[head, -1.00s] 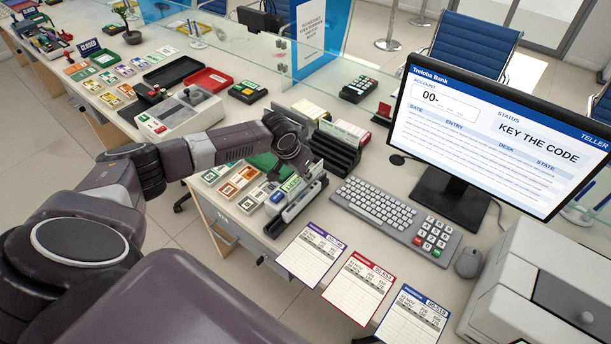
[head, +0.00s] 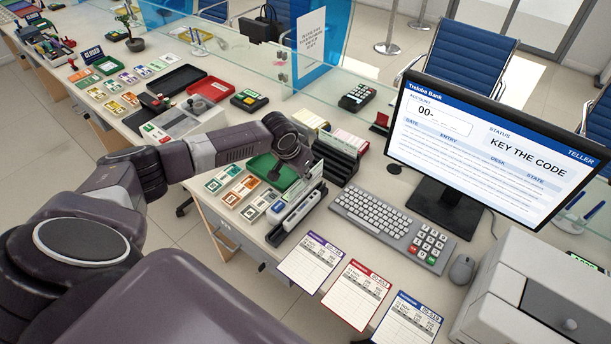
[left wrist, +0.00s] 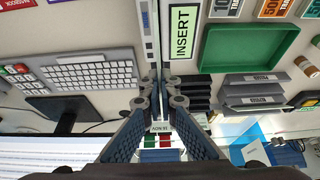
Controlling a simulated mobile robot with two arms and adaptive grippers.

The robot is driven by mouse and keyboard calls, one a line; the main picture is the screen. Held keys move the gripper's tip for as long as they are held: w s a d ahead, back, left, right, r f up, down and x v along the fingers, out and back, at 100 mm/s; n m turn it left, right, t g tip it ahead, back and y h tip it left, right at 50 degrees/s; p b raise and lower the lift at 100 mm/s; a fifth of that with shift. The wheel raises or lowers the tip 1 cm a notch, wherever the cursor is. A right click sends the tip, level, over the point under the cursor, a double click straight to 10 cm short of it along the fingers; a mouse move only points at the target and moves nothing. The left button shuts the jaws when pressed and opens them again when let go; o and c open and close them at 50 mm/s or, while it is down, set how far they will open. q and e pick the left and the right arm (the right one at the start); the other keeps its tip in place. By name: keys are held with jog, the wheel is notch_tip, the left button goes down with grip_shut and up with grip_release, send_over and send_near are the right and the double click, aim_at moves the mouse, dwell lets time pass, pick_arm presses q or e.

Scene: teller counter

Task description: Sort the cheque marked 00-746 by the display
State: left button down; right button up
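The display (head: 490,145) reads "00-" under ACCOUNT and "KEY THE CODE" under STATUS. My left gripper (head: 308,168) is above the counter, over the far end of a slim grey slot device (head: 297,212). In the left wrist view its fingers (left wrist: 158,92) come together on a thin slip seen nearly edge-on. A pale upright slip, apparently the cheque (head: 318,170), shows at the fingers; its number cannot be read. A green INSERT label (left wrist: 183,32) is beside the device. The keyboard (head: 372,211) with its number pad (head: 430,243) is free. My right gripper is not in view.
Purple (head: 311,262), red (head: 356,294) and blue (head: 408,321) headed cards lie along the front edge. A black rack of slips (head: 338,153) stands behind the gripper, a green tray (head: 262,168) to its left. A printer-like machine (head: 530,295) fills the right.

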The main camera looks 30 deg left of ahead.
pick_arm(q)
jog(key=shift+r+p, duration=1)
jog(key=shift+r, duration=1.5)
